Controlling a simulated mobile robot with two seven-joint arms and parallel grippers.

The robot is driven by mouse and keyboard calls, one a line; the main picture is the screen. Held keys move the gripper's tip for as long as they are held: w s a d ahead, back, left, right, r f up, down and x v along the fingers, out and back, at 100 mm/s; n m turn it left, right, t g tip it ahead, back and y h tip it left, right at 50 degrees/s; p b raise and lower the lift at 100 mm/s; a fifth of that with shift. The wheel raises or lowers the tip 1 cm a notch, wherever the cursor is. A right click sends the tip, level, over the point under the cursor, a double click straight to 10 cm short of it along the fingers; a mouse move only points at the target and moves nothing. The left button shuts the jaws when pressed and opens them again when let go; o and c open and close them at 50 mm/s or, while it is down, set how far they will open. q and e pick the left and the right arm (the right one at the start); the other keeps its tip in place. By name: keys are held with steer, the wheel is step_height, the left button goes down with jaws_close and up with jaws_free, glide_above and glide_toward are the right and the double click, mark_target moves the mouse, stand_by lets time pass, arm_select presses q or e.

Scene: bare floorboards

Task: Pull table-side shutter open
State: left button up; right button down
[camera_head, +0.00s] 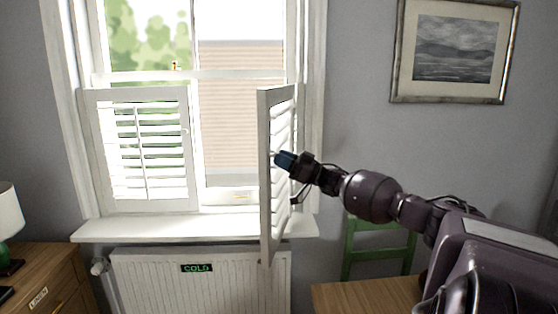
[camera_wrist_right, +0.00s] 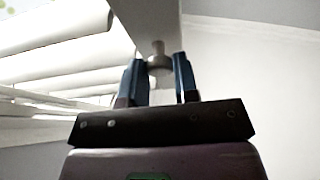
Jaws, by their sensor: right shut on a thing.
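The table-side shutter (camera_head: 277,165) is the white louvred panel on the right of the window. It stands swung out from the window into the room, seen nearly edge-on. My right gripper (camera_head: 277,160) is at this shutter's free edge. In the right wrist view, the blue fingers of my right gripper (camera_wrist_right: 159,75) are closed around a small pale knob (camera_wrist_right: 158,50) on the shutter's frame. The shutter's slats show at left in that view. The other shutter (camera_head: 143,150), on the left, lies across its half of the window. My left gripper is not in view.
A white sill (camera_head: 150,230) and a radiator (camera_head: 150,280) with a "COLD" sign are below the window. A wooden table (camera_head: 365,296) and a green chair (camera_head: 378,224) stand at right. A drawer unit (camera_head: 45,270) with a lamp is at left. A framed picture (camera_head: 455,50) hangs at right.

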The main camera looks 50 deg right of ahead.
steer(key=c, duration=0.9)
jaws_free()
steer(key=shift+o, duration=0.2)
steer(key=shift+f, duration=0.1)
steer(key=b+v, duration=0.1)
steer(key=v, duration=0.9)
steer(key=shift+s, duration=0.35)
steer(key=shift+d, duration=0.1)
